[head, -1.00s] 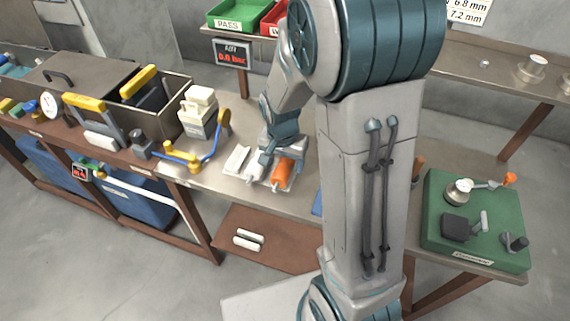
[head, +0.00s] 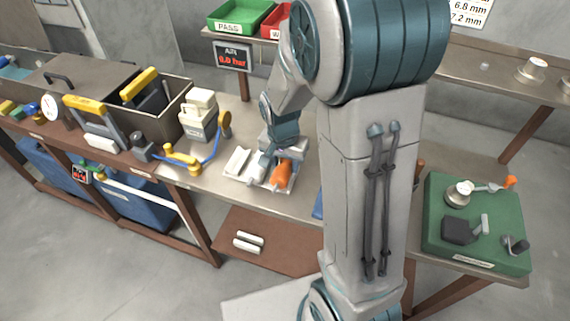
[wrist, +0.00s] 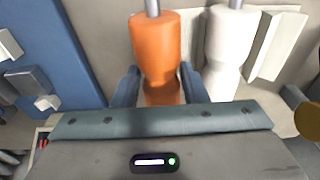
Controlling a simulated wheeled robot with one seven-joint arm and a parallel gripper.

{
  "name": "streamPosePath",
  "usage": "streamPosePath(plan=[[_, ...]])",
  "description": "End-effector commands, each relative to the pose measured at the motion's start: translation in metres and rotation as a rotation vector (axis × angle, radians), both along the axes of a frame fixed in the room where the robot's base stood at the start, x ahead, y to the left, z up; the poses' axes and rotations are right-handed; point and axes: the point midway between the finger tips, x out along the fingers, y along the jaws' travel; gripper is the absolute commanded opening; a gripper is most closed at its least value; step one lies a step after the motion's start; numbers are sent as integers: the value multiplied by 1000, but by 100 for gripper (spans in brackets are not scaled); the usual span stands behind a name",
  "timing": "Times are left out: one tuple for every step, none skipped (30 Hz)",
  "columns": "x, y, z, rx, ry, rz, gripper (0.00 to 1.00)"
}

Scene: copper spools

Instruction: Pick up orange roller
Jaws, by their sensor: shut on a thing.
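The orange roller (head: 282,174) is at the tray on the workbench, and it shows large in the wrist view (wrist: 155,50). My gripper (wrist: 155,84) is shut on the orange roller, one finger on each side of its near part. In the head view my gripper (head: 279,152) is partly hidden by my own arm. A white roller (wrist: 229,45) lies right beside the orange one in the wrist view. I cannot tell whether the orange roller still touches the tray (head: 262,186).
A white block (head: 237,160) lies left of the rollers. A green board (head: 440,232) with parts lies at the right. A blue panel (wrist: 60,50) is left of the gripper in the wrist view.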

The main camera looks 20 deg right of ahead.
Motion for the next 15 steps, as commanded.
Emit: streamPosePath(plan=[[1, 0, 6, 0, -6, 0, 9], [1, 0, 9, 0, -6, 0, 9], [1, 0, 15, 0, -8, 1, 9], [2, 0, 20, 1, -9, 1, 9], [2, 0, 26, 1, -11, 1, 9], [2, 0, 35, 1, -11, 1, 9], [-3, 6, 38, 1, -7, 5, 9], [-8, 11, 41, 1, -7, 8, 9], [-14, 17, 45, 1, -7, 7, 9], [-18, 22, 49, 2, -9, 7, 9], [-23, 27, 53, 2, -8, 8, 9], [-29, 33, 58, 2, -8, 6, 9], [-33, 37, 62, 1, -8, 7, 9], [-37, 43, 66, 1, -7, 7, 9], [-43, 48, 71, 1, -7, 6, 9]])
